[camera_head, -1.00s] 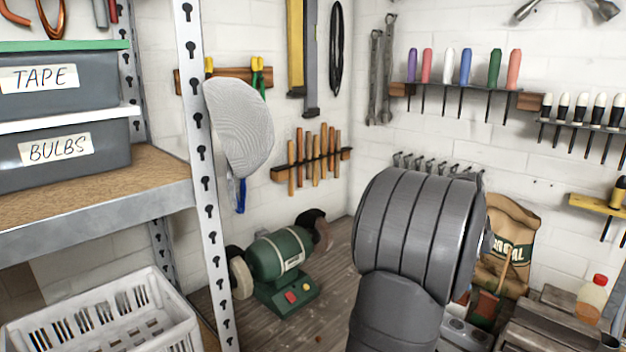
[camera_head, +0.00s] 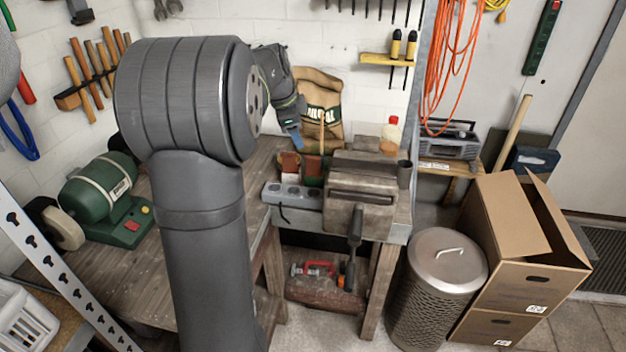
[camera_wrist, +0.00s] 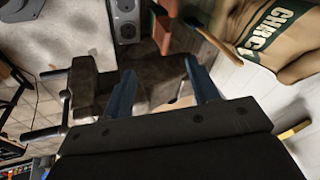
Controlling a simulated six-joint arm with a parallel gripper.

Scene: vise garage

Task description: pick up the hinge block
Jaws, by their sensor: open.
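I cannot pick out a hinge block with certainty in either view. My gripper (camera_head: 292,137) is above the back of the workbench, in front of a paper sack. In the wrist view my gripper (camera_wrist: 161,69) shows two blue fingers apart, with nothing held between them. The dark, worn vise (camera_head: 360,195) stands at the right end of the bench (camera_head: 225,215). The vise also shows in the wrist view (camera_wrist: 92,95), beside and partly behind the left finger. My arm hides part of the bench in the head view.
A grey socket strip (camera_head: 292,195) lies left of the vise. The sack (camera_head: 321,112) stands behind, and a red-capped bottle (camera_head: 391,135) is behind the vise. A green bench grinder (camera_head: 100,195) is at left. A metal bin (camera_head: 440,275) and cardboard boxes (camera_head: 515,270) stand at right.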

